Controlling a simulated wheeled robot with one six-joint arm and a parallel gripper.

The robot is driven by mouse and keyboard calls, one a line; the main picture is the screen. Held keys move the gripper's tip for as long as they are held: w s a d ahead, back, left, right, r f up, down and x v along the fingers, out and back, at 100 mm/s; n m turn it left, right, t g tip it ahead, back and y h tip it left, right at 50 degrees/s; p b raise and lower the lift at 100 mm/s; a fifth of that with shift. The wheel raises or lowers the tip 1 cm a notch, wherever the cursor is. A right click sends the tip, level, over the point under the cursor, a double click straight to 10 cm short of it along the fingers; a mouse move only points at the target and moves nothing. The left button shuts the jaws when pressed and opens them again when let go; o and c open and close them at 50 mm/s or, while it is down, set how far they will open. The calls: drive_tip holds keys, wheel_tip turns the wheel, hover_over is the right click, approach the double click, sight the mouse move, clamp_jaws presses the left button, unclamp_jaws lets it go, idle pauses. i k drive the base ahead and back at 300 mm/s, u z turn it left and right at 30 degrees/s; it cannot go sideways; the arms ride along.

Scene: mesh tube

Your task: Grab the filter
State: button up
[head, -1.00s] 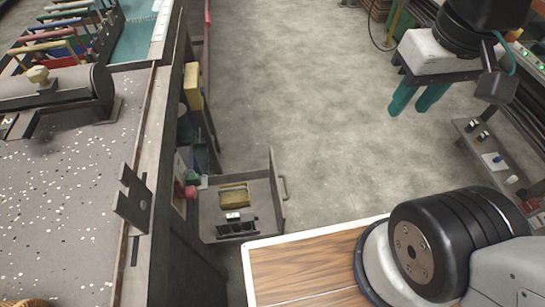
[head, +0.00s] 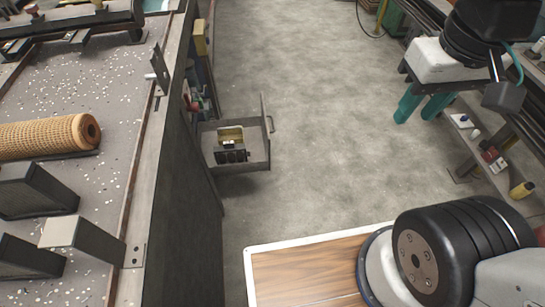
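The filter looks to be the tan mesh tube (head: 45,136) lying on its side on the speckled bench top at the left of the head view. Its dark open end faces right, and its left end is cut off by the picture edge. My gripper (head: 415,106) hangs at the upper right with two teal fingers pointing down. The fingers are apart with nothing visible between them. It is over the floor side, well away from the tube, with the aisle between them.
Dark blocks (head: 38,190) and a grey-topped block (head: 75,235) stand on the bench (head: 110,100) nearer than the tube. An open drawer (head: 262,150) juts into the aisle. A shelf with small items (head: 492,158) is at right.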

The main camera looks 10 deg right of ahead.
sight(230, 152)
drive_tip(key=k, duration=0.45)
drive_tip(key=z, duration=0.8)
drive_tip(key=i, duration=2.5)
drive_tip(key=u, duration=1.65)
drive_tip(key=k, duration=0.4)
drive_tip(key=z, duration=0.1)
